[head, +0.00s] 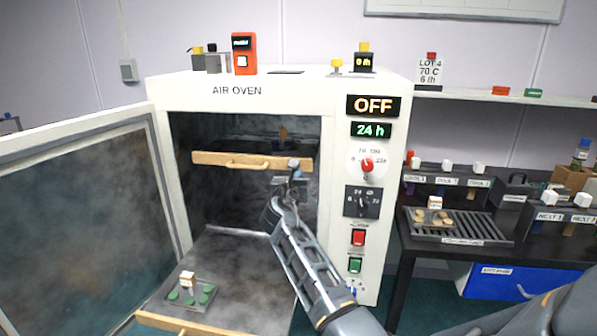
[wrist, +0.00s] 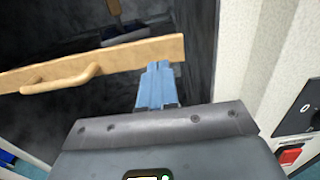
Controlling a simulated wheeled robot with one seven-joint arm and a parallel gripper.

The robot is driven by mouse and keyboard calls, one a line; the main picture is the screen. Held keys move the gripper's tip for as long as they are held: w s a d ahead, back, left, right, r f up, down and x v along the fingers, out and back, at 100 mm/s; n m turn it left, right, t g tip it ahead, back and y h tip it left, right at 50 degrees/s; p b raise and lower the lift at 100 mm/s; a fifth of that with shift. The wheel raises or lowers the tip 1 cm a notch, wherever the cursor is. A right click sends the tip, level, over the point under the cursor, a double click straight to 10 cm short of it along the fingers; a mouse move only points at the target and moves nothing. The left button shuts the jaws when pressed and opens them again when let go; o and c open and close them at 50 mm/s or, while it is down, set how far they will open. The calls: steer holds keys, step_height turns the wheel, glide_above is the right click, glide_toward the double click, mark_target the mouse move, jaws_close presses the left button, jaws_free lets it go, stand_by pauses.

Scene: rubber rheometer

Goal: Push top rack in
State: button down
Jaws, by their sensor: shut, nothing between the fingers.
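The top rack's wooden front bar (head: 215,159) with its handle spans the upper part of the open air oven (head: 230,92). In the wrist view the bar (wrist: 120,62) crosses the upper left, with its handle (wrist: 62,80) on the left part. My gripper (head: 293,165) is shut and empty at the right end of the bar. In the wrist view its blue fingertips (wrist: 158,68) overlap the bar's lower edge near the right end. I cannot tell whether they touch it. Something dark sits on the rack behind the bar, mostly hidden.
The oven door (head: 80,220) stands open at the left. The lower rack (head: 235,265) is pulled out and bears a small tray (head: 192,296) with green discs. The control panel (head: 365,200) is right of the opening, reading OFF. A black bench (head: 400,245) stands at the right.

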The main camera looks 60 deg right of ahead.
steer(key=v, duration=0.8)
steer(key=shift+a, duration=0.4)
steer(key=shift+s+a+f, duration=0.1)
steer(key=shift+f, duration=0.1)
steer(key=s+a+f+m+t+y, duration=0.25)
steer(key=s+a+f+y, duration=0.2)
steer(key=a+f, duration=0.4)
steer(key=s+a+f+m+t+y, duration=0.25)
steer(key=s+a+f, duration=0.3)
steer(key=a, duration=0.55)
steer(key=s+a+f+m+t+y, duration=0.2)
steer(key=s+a+m+y, duration=0.25)
steer(key=s+a, duration=0.55)
steer(key=s+a+r+m+y, duration=0.2)
steer(key=s+a+r+m, duration=0.2)
steer(key=s+r+m, duration=0.2)
steer(key=s+a+r+m+t+y, duration=0.1)
steer(key=s+a+r+m+y, duration=0.2)
steer(key=s+r+m, duration=0.3)
steer(key=s+a, duration=0.1)
steer(key=s, duration=0.4)
steer(key=shift+a+r+t, duration=0.2)
steer(key=shift+a+t, duration=0.1)
